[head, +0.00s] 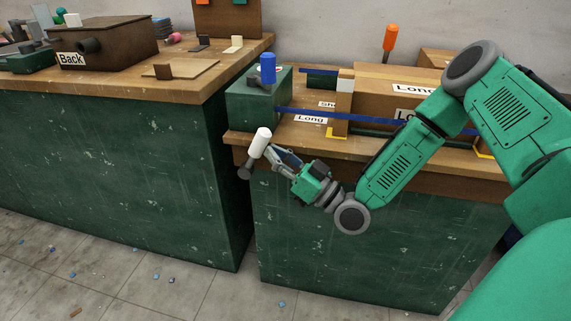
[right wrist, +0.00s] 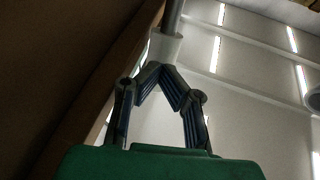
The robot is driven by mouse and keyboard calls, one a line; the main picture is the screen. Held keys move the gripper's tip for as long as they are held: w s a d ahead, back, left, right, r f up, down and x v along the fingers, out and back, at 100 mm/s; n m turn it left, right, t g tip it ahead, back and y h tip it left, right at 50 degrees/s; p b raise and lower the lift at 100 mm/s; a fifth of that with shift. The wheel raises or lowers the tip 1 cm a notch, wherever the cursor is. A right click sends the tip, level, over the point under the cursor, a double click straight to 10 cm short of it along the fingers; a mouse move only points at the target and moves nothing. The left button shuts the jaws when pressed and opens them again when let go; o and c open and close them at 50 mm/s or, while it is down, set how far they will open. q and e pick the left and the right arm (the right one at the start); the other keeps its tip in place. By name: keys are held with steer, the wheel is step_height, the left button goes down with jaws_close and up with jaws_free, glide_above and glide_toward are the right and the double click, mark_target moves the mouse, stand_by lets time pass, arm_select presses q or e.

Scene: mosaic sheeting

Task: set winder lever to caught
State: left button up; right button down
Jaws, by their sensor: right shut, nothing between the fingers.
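A lever with a white handle (head: 262,142) and a dark pivot end stands tilted at the front left edge of the right bench. My right gripper (head: 273,152) is shut and empty, with its fingertips right beside this handle. In the right wrist view, the closed fingers (right wrist: 152,68) are close to the white handle (right wrist: 165,46), with a grey rod above it; I cannot tell if they touch. A blue handle (head: 268,68) stands upright on a green box (head: 248,105). No label reading "caught" or naming the winder is legible. My left gripper is not in view.
A blue strip (head: 340,117) runs from the green box past labelled wooden blocks (head: 388,82). An orange handle (head: 389,38) stands at the back. The left bench (head: 190,93) holds a brown box (head: 112,42) labelled "Back". The floor in front is open, with small scraps.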

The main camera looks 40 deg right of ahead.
mark_target(263, 140)
steer(key=shift+w+a, duration=0.1)
steer(key=shift+a, duration=0.05)
steer(key=shift+r, duration=0.1)
steer(key=r+g+p, duration=0.1)
steer(key=p, duration=0.2)
steer(key=w+a+r+n+g+p, duration=0.1)
steer(key=p, duration=0.2)
steer(key=w+a+r+g+p, duration=0.1)
steer(key=p, duration=0.3)
steer(key=shift+w+r+n+g+h, duration=0.1)
steer(key=shift+n+g+h, duration=0.2)
steer(key=shift+g+h, duration=0.1)
steer(key=w+a+g+h+p, duration=0.1)
steer(key=p, duration=0.2)
steer(key=w+a+g+p, duration=0.1)
steer(key=p, duration=0.2)
steer(key=shift+w+r+n+g+h, duration=0.1)
steer(key=shift+r+n+g+h, duration=0.2)
steer(key=shift+n+h, duration=0.1)
steer(key=shift+w+a+f+g+h+p, duration=0.35)
steer(key=shift+w+g+p, duration=0.3)
steer(key=shift+g, duration=0.25)
steer(key=shift+w+a+f, duration=0.15)
steer(key=shift+w+a, duration=0.15)
steer(key=shift+a, duration=0.05)
steer(key=shift+p, duration=0.3)
